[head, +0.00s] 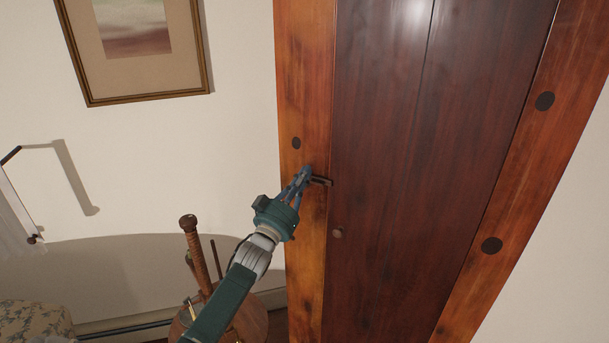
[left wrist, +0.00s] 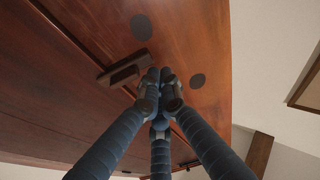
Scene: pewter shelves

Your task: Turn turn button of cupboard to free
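The cupboard door (head: 390,160) is dark red-brown wood inside a lighter orange-brown frame (head: 303,75). The turn button (head: 322,181) is a small dark bar on the left frame post, lying roughly crosswise with its right end at the door's edge. It also shows in the left wrist view (left wrist: 122,73). My left gripper (head: 304,172) is at the bar's left end. In the left wrist view its blue fingers (left wrist: 159,78) converge with their tips together, right beside the bar's end. Whether they touch it is unclear. My right gripper is out of view.
Dark round plugs mark the frame. A wooden stand with a turned post (head: 196,250) is left of the cupboard, under my left arm. A framed picture (head: 138,45) hangs on the wall.

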